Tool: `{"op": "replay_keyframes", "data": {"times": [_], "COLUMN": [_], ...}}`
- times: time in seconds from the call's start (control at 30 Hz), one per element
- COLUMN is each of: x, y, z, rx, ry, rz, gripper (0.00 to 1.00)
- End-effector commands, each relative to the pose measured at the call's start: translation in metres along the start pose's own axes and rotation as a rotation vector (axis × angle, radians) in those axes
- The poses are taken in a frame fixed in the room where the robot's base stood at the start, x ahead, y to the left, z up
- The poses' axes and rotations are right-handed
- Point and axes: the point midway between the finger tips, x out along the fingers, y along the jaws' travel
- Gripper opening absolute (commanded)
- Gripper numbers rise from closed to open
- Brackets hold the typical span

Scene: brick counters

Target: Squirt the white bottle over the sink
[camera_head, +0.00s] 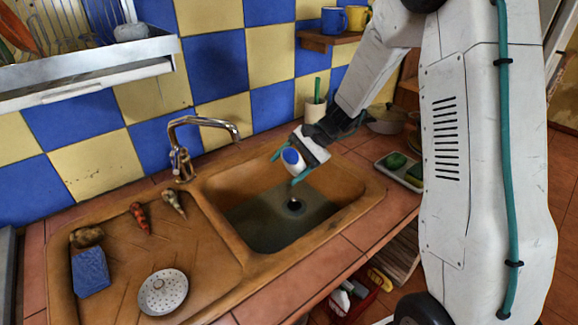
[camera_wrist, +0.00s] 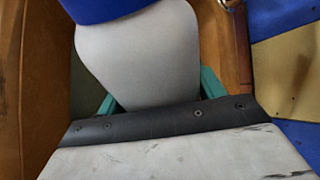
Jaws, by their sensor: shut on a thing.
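My gripper (camera_head: 290,168) is shut on the white bottle (camera_head: 299,168), which has a blue end (camera_head: 290,156). I hold the bottle tilted in the air above the brown sink (camera_head: 345,212), over the basin near its back right part. In the wrist view, the white bottle (camera_wrist: 140,55) fills the space between the teal fingers of my gripper (camera_wrist: 158,95). Its blue end (camera_wrist: 105,8) is cut off at the top edge. The basin has a dark drain (camera_head: 294,206) below the bottle. Whether anything comes out of the bottle cannot be seen.
A tap (camera_head: 200,122) stands behind the sink. A blue sponge-like item (camera_head: 90,272), a white strainer (camera_head: 163,292) and two carrot-like roots lie on the drainboard. A green-handled brush in a cup (camera_head: 315,108) and a tray (camera_head: 418,182) with green items stand to the right.

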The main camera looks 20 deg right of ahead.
Motion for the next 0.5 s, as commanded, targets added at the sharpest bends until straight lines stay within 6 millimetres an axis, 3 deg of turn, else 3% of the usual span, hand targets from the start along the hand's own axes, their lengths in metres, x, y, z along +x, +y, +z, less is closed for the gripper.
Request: {"op": "replay_keyframes", "data": {"times": [0.17, 0.5], "x": [-0.001, -0.003], "y": [-0.002, -0.021], "z": [-0.013, -0.063], "rx": [-0.088, -0.351], "ry": [0.067, 0.349], "rz": [-0.014, -0.102], "gripper": [0.41, 0.41]}}
